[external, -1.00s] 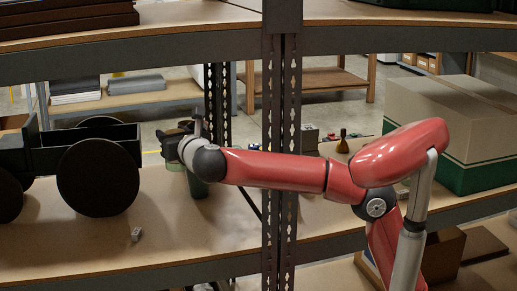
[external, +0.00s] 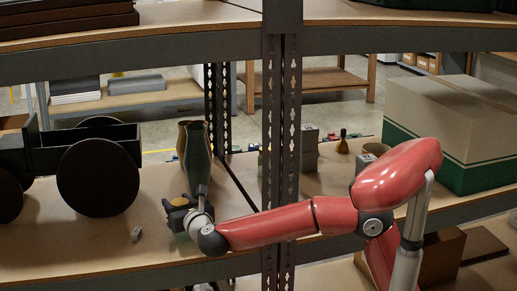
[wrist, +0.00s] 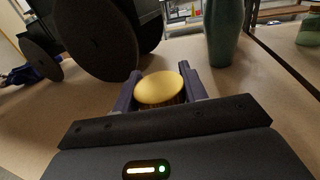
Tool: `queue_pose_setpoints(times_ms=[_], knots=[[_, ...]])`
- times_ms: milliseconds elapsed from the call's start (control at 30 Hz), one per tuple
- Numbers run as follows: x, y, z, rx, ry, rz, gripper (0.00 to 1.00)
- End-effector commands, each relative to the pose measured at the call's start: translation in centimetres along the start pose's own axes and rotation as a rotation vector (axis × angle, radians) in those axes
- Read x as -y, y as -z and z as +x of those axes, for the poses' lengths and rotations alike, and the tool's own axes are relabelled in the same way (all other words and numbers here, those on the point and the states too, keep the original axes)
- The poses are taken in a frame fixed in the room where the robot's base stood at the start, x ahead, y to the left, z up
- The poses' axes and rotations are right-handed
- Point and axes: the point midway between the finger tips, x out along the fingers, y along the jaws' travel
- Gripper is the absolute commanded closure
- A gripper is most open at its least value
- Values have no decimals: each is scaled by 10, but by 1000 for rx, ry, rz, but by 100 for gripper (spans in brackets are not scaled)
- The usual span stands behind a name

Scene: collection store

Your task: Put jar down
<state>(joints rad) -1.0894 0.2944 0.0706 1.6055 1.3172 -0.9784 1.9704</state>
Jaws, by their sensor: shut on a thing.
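My gripper (external: 178,208) is low over the left shelf bay, in front of a tall green vase. In the wrist view, my gripper (wrist: 160,92) is shut on a jar with a round yellow lid (wrist: 159,87), one dark finger on each side. The jar body is mostly hidden below the lid. In the external view, only a small part of the jar shows under the gripper. I cannot tell whether its base touches the shelf.
The green vase (external: 197,160) stands just behind my gripper, with a brownish vessel beside it. A dark wheeled model (external: 98,178) stands to the left. A small grey block (external: 136,234) lies on the shelf (external: 60,245). A perforated post (external: 280,150) stands right of my gripper.

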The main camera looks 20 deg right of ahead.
Motion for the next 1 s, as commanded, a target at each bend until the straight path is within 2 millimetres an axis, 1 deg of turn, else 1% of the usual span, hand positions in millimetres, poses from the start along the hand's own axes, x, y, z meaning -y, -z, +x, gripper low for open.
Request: queue_pose_setpoints(times_ms=[33,100,333,567,600,733,1000], knots=[[0,6,0,1,0,0,84],[0,9,0,1,0,1,84],[0,9,0,1,0,2,84],[0,14,0,1,0,3,84],[0,13,0,0,-1,2,53],[0,13,0,0,-1,2,36],[0,12,0,0,-1,1,36]])
